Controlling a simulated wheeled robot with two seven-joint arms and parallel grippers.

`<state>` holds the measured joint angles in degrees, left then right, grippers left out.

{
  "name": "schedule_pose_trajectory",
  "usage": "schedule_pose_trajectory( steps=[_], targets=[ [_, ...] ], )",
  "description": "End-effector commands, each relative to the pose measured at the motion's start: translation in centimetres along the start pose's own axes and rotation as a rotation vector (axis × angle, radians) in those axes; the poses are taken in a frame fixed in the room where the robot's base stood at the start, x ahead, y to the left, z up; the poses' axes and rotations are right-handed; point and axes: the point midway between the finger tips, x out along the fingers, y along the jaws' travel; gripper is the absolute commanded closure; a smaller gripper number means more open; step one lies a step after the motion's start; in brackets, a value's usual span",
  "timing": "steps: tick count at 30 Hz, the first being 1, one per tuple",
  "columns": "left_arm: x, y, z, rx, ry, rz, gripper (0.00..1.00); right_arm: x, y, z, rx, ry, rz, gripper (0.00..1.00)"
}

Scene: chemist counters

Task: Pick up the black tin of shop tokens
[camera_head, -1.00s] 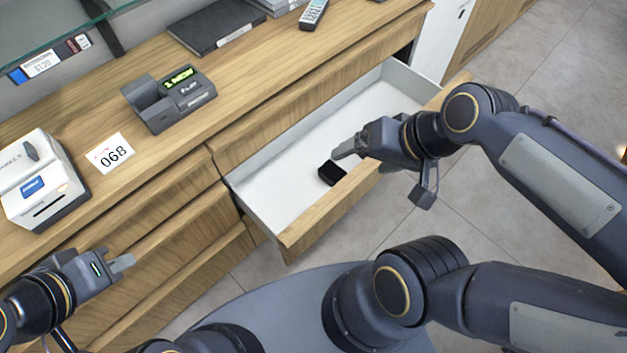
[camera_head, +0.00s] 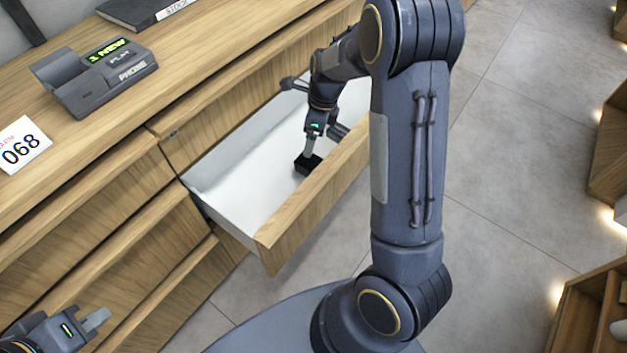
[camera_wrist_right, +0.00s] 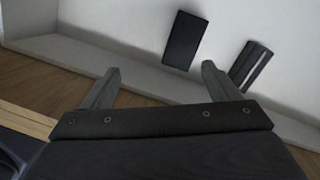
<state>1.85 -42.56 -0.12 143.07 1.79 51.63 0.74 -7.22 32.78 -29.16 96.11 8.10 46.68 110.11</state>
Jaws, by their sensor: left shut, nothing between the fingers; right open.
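The black tin (camera_head: 302,168) lies on the white floor of the open drawer, near its front wall. In the right wrist view a plain black box (camera_wrist_right: 185,40), which looks like the tin, lies beyond my fingertips and apart from them. My right gripper (camera_head: 310,152) points down into the drawer, by the tin in the head view. In the right wrist view the right gripper (camera_wrist_right: 160,69) is open, with nothing between its fingers. My left gripper (camera_head: 98,320) is shut and empty at the lower left, away from the drawer.
A second dark object (camera_wrist_right: 250,66) with a pale stripe lies beside the box. The open drawer (camera_head: 230,183) has a wooden front (camera_head: 310,215) close to my right gripper. A phone-like terminal (camera_head: 95,77) and a 068 card (camera_head: 22,145) are on the counter.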

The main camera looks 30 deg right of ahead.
Motion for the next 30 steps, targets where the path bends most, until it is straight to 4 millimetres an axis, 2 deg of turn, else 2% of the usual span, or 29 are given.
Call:
schedule_pose_trajectory(
  steps=[1,3,6,12,20,27,30],
  targets=[
    [1.9,-0.9,0.9,0.0,0.0,0.0,1.0,4.3,-1.2,-0.2,0.09,0.048,-0.007,0.18],
    [2.7,-1.2,1.4,0.0,0.0,0.0,1.0,7.2,-2.4,-0.4,0.208,0.095,-0.027,0.18],
    [3.4,-1.6,1.7,0.0,0.0,0.0,1.0,9.9,-3.5,-0.5,0.321,0.137,-0.055,0.18],
    [3.9,-1.8,1.9,0.0,0.001,0.0,1.0,12.2,-4.2,-0.8,0.397,0.161,-0.075,0.18],
    [4.6,-2.1,2.3,0.0,0.001,0.0,1.0,14.6,-4.4,-1.2,0.395,0.159,-0.074,0.18],
    [6.0,-2.7,3.0,0.0,0.001,0.0,1.0,18.1,-4.9,-2.0,0.395,0.159,-0.073,0.18],
    [6.1,-2.8,3.1,0.0,0.001,0.0,1.0,18.8,-4.9,-2.1,0.394,0.159,-0.073,0.18]
  ],
)
